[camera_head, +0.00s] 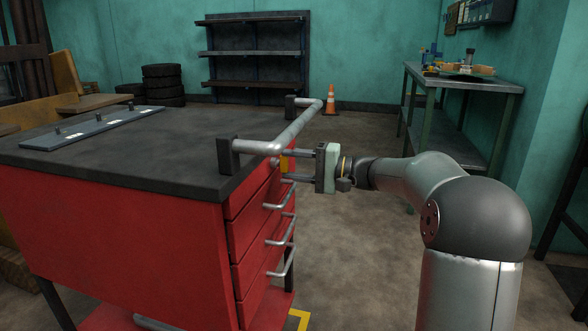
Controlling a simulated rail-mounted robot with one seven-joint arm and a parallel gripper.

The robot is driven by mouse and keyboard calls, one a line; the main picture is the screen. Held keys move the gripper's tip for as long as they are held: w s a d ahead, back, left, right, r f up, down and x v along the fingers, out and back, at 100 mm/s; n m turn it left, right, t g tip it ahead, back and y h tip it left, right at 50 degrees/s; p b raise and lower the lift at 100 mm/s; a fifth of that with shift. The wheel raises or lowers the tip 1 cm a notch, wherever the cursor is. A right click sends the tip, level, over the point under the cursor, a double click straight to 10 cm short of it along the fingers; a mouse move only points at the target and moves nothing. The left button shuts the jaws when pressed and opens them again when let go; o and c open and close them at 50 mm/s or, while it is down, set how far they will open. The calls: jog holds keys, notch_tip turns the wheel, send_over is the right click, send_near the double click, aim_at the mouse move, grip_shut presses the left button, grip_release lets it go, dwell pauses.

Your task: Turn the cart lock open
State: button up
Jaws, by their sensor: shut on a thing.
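The red tool cart (130,239) with a dark top stands at the left, its drawer side facing my arm. A small yellow-orange part, which looks like the cart lock (284,163), sits high on the drawer side just under the grey push handle (295,128). My gripper (284,166) reaches in from the right, level, with its two fingers one above the other at this part. It is shut on the lock. The fingertips and most of the lock are partly hidden by the handle and the cart's edge.
Several drawer pulls (280,232) stick out below my gripper. A dark strip with small knobs (92,129) lies on the cart top. A workbench (462,82) stands at the back right, a traffic cone (330,100) at the back. The floor between cart and bench is clear.

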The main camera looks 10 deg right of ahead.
jog(key=shift+d, duration=0.1)
jog(key=o, duration=1)
jog(key=shift+p+v, duration=2.4)
jog(key=shift+v, duration=6.3)
jog(key=shift+f, duration=0.1)
